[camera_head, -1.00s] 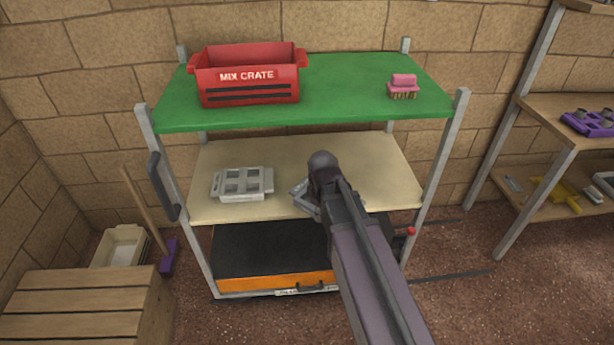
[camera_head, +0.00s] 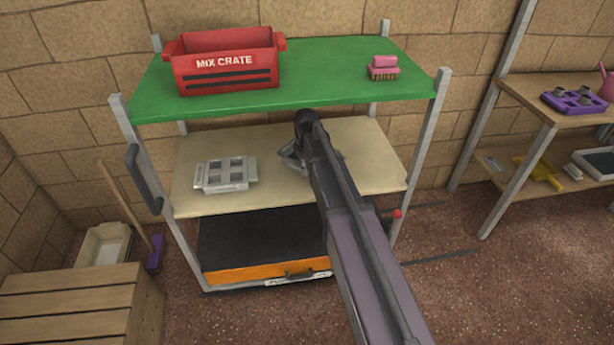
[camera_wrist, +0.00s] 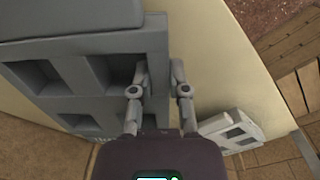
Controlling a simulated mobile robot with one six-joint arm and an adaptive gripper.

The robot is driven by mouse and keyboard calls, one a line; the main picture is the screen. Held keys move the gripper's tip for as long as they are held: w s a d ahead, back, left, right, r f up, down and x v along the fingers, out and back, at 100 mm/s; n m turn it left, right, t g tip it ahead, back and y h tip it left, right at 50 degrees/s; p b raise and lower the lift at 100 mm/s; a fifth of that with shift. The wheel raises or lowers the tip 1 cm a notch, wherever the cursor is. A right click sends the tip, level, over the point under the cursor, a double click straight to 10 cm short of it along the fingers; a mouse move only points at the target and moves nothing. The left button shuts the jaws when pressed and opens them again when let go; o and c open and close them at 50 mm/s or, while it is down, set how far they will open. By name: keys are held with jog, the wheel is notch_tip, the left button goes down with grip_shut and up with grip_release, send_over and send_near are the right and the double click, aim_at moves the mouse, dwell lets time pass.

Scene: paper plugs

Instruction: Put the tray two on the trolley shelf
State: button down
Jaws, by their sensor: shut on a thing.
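My gripper (camera_wrist: 160,72) is shut on the edge of a grey tray (camera_wrist: 112,48) with square pockets, which fills the left of the wrist view. In the head view my arm hides most of this tray (camera_head: 290,157); a corner shows over the trolley's beige middle shelf (camera_head: 215,205). I cannot tell whether it touches the shelf. A second grey tray (camera_head: 225,174) lies on the left of that shelf, apart from the held one; it also shows in the wrist view (camera_wrist: 225,128). No readable number shows on either tray.
The green top shelf (camera_head: 320,75) above carries a red mix crate (camera_head: 225,80) and a pink brush (camera_head: 382,68). A black and orange drawer unit (camera_head: 262,245) sits below. A wooden crate (camera_head: 70,300) stands at front left, a wooden rack (camera_head: 535,95) at right.

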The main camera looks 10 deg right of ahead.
jog(key=shift+w+d, duration=0.1)
jog(key=shift+w, duration=0.3)
jog(key=shift+f, duration=0.1)
jog(key=shift+f+b, duration=1.7)
jog(key=shift+b, duration=0.05)
jog(key=c, duration=0.6)
grip_release()
notch_tip(320, 180, up, 8)
jog(key=p, duration=0.7)
jog(key=shift+s+f, duration=0.1)
jog(key=shift+f, duration=0.1)
